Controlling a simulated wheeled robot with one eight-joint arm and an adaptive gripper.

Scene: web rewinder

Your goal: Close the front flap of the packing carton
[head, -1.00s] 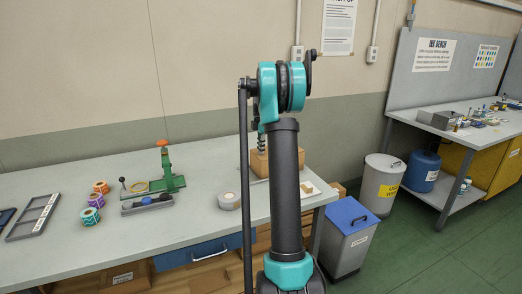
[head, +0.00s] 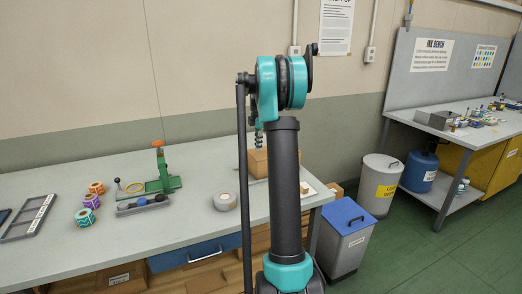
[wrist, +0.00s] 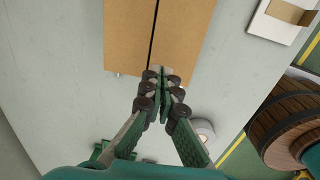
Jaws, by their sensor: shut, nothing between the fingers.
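The brown packing carton (head: 257,163) stands on the bench, mostly hidden behind my arm in the head view. In the wrist view its brown top (wrist: 128,35) fills the upper middle, with two panels side by side and a dark narrow seam between them. My gripper (wrist: 160,74) is shut and empty. Its fingertips appear over the near end of the carton top, in line with the seam. I cannot tell whether they touch the cardboard. The front flap cannot be made out clearly; the fingers cover part of that edge.
A tape roll (head: 225,201) lies left of the carton, and a green tool stand (head: 162,178) stands farther left. A white pad with a brown piece (wrist: 283,17) lies to the carton's side. A blue-lidded bin (head: 346,228) stands off the bench's right end.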

